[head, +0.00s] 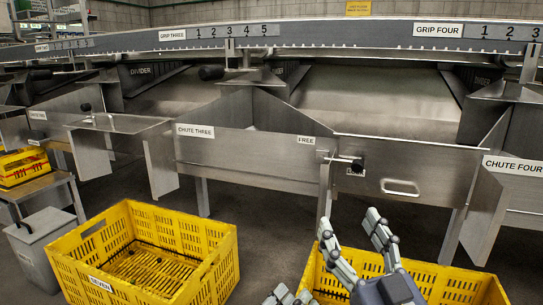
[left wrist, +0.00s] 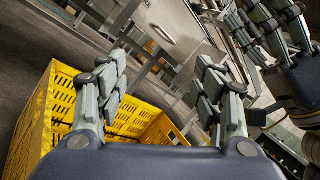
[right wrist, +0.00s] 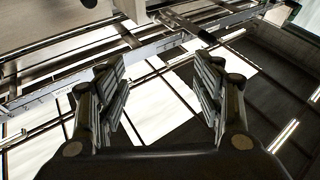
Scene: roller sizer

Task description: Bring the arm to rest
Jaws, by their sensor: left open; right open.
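My right gripper (head: 350,224) is open and empty in the lower right of the head view, with its fingers pointing up in front of a yellow crate. It shows again in the right wrist view (right wrist: 158,68) with nothing between its fingers. My left gripper (head: 286,296) shows only as fingertips at the bottom edge of the head view. In the left wrist view the left gripper (left wrist: 160,70) is open and empty, with a yellow crate behind its fingers. My other gripper's fingers are at the upper right of that view.
A yellow crate (head: 69,264) stands at the lower left, beside a grey bin (head: 41,250). Another yellow crate (head: 450,287) is at the lower right, partly hidden by my gripper. Steel chutes, including chute three (head: 240,152), and a closed gate (head: 400,168) run across the middle.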

